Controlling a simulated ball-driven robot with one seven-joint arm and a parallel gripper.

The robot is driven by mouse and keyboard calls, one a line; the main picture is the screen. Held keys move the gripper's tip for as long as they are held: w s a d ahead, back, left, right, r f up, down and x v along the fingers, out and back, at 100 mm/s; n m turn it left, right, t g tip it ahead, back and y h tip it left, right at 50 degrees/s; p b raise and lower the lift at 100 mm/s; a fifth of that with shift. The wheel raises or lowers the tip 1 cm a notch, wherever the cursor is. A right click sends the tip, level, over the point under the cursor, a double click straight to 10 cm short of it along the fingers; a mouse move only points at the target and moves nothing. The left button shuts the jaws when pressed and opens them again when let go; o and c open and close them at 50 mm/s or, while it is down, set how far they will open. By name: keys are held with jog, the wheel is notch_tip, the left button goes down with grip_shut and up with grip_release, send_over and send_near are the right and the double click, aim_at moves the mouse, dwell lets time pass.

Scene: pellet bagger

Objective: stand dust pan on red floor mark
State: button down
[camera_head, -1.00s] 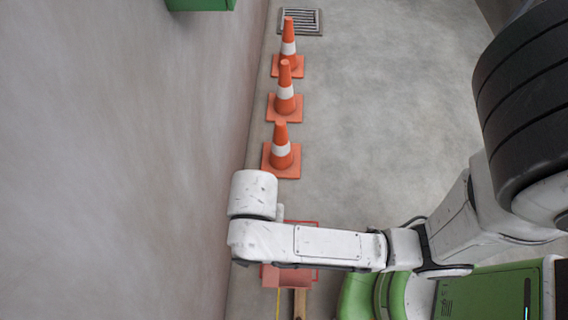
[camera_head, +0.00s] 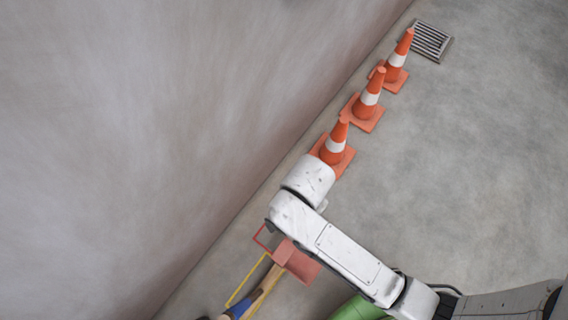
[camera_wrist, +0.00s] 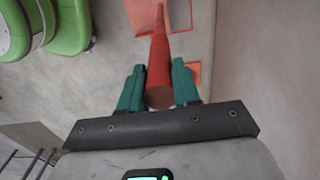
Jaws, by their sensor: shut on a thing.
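The red dust pan (camera_head: 297,262) shows below my arm in the head view, its handle hidden there. In the wrist view my gripper (camera_wrist: 159,88) has its teal fingers shut on the red upright handle (camera_wrist: 159,60) of the dust pan, whose pan part (camera_wrist: 148,16) lies beyond. The red floor mark (camera_head: 262,238) is a thin outline near the wall, partly hidden by my arm and the pan. The pan appears to overlap its right side and reach outside it. I cannot tell whether the pan touches the floor.
Several orange cones, the nearest (camera_head: 335,145) close to my arm, line the wall (camera_head: 150,130). A yellow floor outline (camera_head: 246,282) lies beside the red one, with a wooden-handled tool (camera_head: 262,285) by it. A floor grate (camera_head: 430,41) is at the far end. Open floor lies right of the cones.

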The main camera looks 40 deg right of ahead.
jog(key=w+d+f, duration=0.1)
jog(key=w+f, duration=1.1)
jog(key=shift+w, duration=0.2)
jog(key=shift+f, duration=0.25)
jog(key=c, duration=0.8)
grip_release()
